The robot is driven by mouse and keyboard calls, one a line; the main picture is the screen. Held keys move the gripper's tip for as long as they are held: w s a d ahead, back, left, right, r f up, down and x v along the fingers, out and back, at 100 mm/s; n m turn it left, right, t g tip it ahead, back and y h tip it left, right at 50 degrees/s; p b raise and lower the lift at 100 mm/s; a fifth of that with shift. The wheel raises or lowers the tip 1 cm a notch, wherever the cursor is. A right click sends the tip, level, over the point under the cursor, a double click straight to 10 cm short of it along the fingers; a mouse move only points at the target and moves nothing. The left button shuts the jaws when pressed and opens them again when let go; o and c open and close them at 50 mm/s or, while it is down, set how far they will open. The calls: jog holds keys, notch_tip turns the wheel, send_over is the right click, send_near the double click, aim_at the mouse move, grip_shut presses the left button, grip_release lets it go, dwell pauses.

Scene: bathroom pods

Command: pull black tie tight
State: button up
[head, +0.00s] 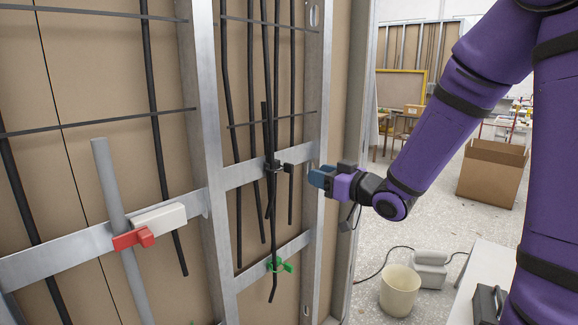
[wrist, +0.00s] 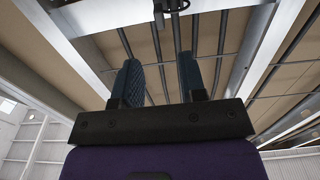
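The black tie (head: 277,167) is at the upper metal crossbar, around or against the dark vertical rods. Its small black head sticks out to the right, and I cannot tell how snug the loop is. In the wrist view a black clip-like piece (wrist: 170,8), likely the tie, shows at the top edge, beyond the fingertips. My gripper (head: 317,177) is right of the tie at nearly the same height, apart from it. In the wrist view my gripper (wrist: 158,75) has its two blue fingers spread with nothing between them.
A green clip (head: 279,266) is on the lower crossbar. A red clamp (head: 134,238) with a white block holds a grey pipe at left. Metal studs (head: 202,150) frame the rods. A beige bucket (head: 400,290) and a cardboard box (head: 492,172) stand on the floor at right.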

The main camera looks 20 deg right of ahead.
aim_at(293, 166)
jog(key=x, duration=1)
jog(key=shift+w+a, duration=0.2)
jog(key=shift+w, duration=0.1)
jog(key=shift+c, duration=0.2)
grip_shut()
